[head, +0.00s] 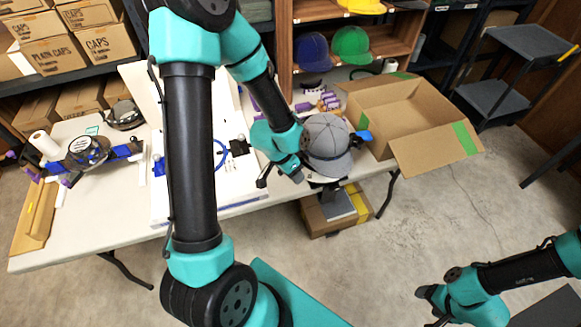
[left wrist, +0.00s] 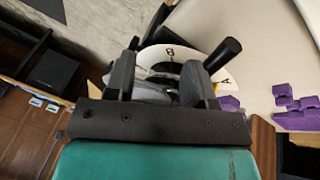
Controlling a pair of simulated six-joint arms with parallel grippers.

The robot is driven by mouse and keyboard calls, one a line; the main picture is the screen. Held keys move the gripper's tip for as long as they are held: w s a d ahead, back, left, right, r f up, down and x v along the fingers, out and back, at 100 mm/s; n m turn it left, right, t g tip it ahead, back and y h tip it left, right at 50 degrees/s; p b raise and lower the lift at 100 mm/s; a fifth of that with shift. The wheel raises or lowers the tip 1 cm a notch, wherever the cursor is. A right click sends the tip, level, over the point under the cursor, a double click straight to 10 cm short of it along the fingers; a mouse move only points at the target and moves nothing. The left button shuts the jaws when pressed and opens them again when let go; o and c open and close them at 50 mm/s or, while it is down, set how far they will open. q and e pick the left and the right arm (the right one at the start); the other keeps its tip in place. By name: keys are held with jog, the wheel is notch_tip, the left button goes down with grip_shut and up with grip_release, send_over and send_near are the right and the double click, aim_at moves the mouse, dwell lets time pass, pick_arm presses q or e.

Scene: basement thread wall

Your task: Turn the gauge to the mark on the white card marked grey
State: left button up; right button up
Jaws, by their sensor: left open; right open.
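A grey cap (head: 326,140) sits at the table's right front edge, on a dark mount with a white rim below it. My left gripper (head: 281,178) is open at the cap's left side. In the left wrist view, my open fingers (left wrist: 158,85) reach over a white dial (left wrist: 153,57) lettered B and A. A black peg handle (left wrist: 222,55) stands beside the right finger. Grey material shows between the fingers; I cannot tell whether they touch it. The dial's pointer and the grey-marked card are not identifiable. My right gripper (head: 437,317) is open and empty at lower right.
An open cardboard box (head: 400,105) stands right of the cap. A white board (head: 225,185) with a blue cable lies left of it. Purple blocks (left wrist: 290,105) lie behind. A black disc device (head: 88,150) is at far left.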

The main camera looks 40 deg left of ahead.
pick_arm(q)
jog(key=s+a+r+t, duration=0.1)
jog(key=s+a+r, duration=0.2)
jog(key=a+r, duration=0.6)
notch_tip(320, 180, up, 2)
jog(key=shift+a+r+m+y, duration=0.1)
jog(key=shift+a+m+y, duration=0.2)
jog(key=shift+y, duration=0.1)
